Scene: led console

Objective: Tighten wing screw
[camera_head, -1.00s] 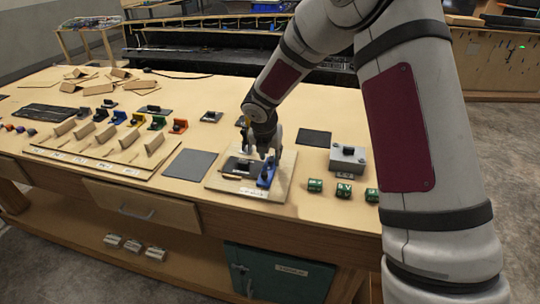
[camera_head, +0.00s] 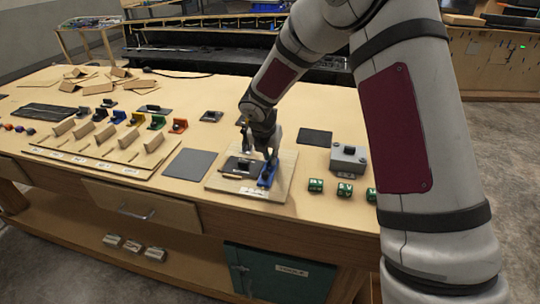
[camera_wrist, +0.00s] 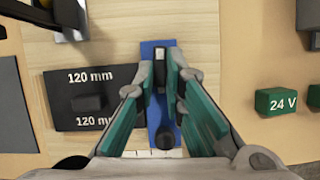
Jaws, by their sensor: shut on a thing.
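A blue clamp (camera_head: 267,176) stands on a light wooden board (camera_head: 276,193) at the middle of the workbench. In the wrist view the blue clamp (camera_wrist: 158,127) lies lengthwise under my gripper. A small black wing screw (camera_wrist: 160,66) stands at its far end, between my fingertips. My gripper (camera_wrist: 160,76) points down and is shut on the wing screw; it also shows over the board in the head view (camera_head: 265,155). A black plate (camera_wrist: 95,94) marked 120 mm lies left of the clamp. A round black knob (camera_wrist: 165,141) sits at the clamp's near end.
A dark grey mat (camera_head: 187,164) lies left.

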